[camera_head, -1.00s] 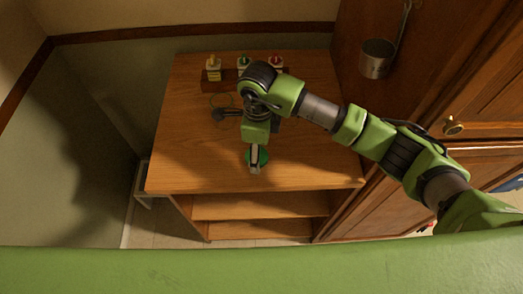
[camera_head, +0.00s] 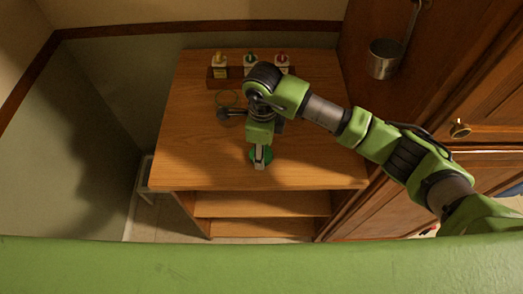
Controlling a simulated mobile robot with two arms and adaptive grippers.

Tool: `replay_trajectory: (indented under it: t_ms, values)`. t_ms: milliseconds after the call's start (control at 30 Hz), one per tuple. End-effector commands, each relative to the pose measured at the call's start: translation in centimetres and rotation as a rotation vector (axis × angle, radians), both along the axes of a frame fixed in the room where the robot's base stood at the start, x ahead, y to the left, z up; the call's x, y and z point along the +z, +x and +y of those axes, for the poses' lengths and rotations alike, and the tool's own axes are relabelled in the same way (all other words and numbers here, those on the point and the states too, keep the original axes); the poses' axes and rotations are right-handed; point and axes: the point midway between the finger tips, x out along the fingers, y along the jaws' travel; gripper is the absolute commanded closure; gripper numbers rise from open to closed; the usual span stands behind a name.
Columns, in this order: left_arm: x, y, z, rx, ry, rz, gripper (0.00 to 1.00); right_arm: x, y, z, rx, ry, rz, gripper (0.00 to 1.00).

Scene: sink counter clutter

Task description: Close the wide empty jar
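A green round lid (camera_head: 252,155) is near the front edge of the wooden counter. My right gripper (camera_head: 260,162) points down over it, with the pale fingers covering its middle. I cannot tell whether the fingers grip the lid or whether it touches the counter. A clear, round-rimmed vessel (camera_head: 227,97), which looks like the wide empty jar, stands open farther back, left of my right arm. Part of the area beside it is hidden by the arm. My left gripper is not in view.
Several small containers with coloured tops, including a yellow-topped one (camera_head: 220,62), stand in a dark rack (camera_head: 214,80) at the back. A dark object (camera_head: 229,113) lies before the jar. A metal pot (camera_head: 382,62) hangs at right. The counter's left side (camera_head: 185,150) is clear.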

Motion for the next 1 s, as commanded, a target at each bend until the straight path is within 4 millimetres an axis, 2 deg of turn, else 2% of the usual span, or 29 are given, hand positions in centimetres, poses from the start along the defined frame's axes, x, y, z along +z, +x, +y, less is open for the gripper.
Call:
replay_trajectory:
  t_ms: [167,267,567,800,1000]
  values:
    - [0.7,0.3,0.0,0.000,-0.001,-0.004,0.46,1.7,0.1,0.0,0.000,0.000,-0.003,0.63]
    - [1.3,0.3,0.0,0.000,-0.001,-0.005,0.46,3.5,0.2,0.0,0.002,0.001,-0.005,0.63]
    - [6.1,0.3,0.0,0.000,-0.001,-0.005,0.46,9.7,-4.9,0.3,0.006,0.002,-0.003,0.63]
    - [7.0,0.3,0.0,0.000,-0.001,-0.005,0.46,11.3,-10.0,0.5,0.006,0.001,0.000,0.63]
    - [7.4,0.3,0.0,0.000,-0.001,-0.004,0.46,12.4,-12.7,0.7,0.004,0.002,0.000,0.63]
